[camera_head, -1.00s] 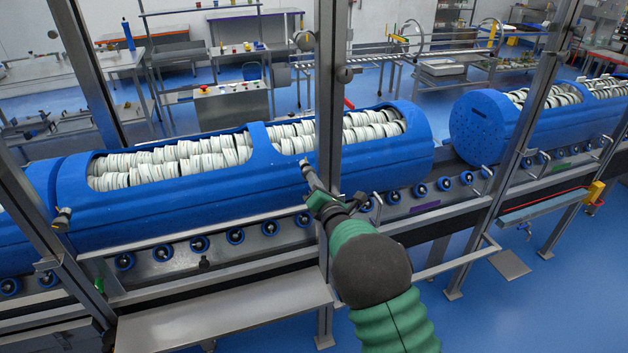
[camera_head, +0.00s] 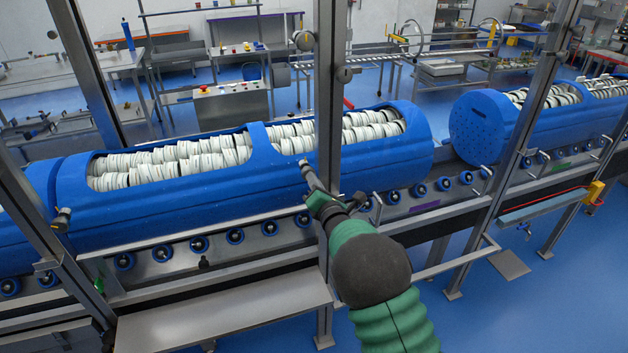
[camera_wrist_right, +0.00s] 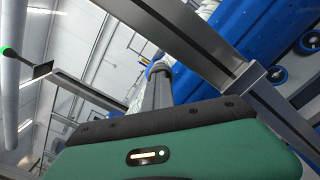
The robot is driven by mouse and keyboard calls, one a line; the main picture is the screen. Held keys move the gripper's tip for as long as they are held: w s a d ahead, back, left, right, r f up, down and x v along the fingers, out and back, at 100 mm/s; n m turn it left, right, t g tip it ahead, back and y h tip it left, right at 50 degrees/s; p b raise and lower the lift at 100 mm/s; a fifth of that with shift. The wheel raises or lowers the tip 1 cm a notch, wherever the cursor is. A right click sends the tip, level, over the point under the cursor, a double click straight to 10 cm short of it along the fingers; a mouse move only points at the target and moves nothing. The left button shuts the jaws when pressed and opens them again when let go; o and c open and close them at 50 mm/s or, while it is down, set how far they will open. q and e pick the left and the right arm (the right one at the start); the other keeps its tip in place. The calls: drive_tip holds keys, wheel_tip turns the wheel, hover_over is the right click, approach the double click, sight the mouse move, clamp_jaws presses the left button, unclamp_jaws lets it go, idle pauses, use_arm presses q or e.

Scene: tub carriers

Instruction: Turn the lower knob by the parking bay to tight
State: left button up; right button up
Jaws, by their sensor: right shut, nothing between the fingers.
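My right gripper (camera_head: 307,168) is shut and empty. It is raised in front of the middle grey post, at the near side of the blue tub. In the right wrist view its narrow shut fingers (camera_wrist_right: 159,72) point up towards a blue surface and touch nothing that I can make out. Another knob (camera_head: 62,219) is on the left post. I cannot tell which is the parking bay's, or their settings. My left gripper is not in view.
A long blue tub (camera_head: 180,215) filled with white discs lies on the roller conveyor. A second blue tub (camera_head: 478,132) is at the right. Grey posts (camera_head: 327,130) stand close to my right arm. A metal shelf (camera_head: 220,312) juts out at the front left.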

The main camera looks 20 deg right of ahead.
drive_tip(key=shift+o, duration=1.2)
drive_tip(key=shift+w+a, duration=0.2)
drive_tip(key=shift+a, duration=0.3)
drive_tip(key=shift+o, duration=1.1)
drive_tip(key=shift+s, duration=0.15)
drive_tip(key=shift+o, duration=1.3)
drive_tip(key=shift+s+f, duration=0.1)
drive_tip(key=shift+s, duration=0.1)
drive_tip(key=o, duration=0.4)
drive_tip(key=shift+w+a+f, duration=0.15)
drive_tip(key=shift+f, duration=0.7)
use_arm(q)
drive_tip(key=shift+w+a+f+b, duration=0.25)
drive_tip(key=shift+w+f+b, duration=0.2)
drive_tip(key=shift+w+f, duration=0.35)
use_arm(e)
drive_tip(key=shift+s+d+r, duration=0.15)
drive_tip(key=shift+s+d, duration=0.1)
drive_tip(key=shift+s, duration=2.7)
drive_tip(key=shift+s+d+r, duration=0.1)
drive_tip(key=shift+s+d, duration=0.1)
drive_tip(key=shift+s, duration=2.7)
drive_tip(key=shift+s+d+r, duration=0.15)
drive_tip(key=shift+s+d, duration=0.1)
drive_tip(key=shift+s, duration=2.7)
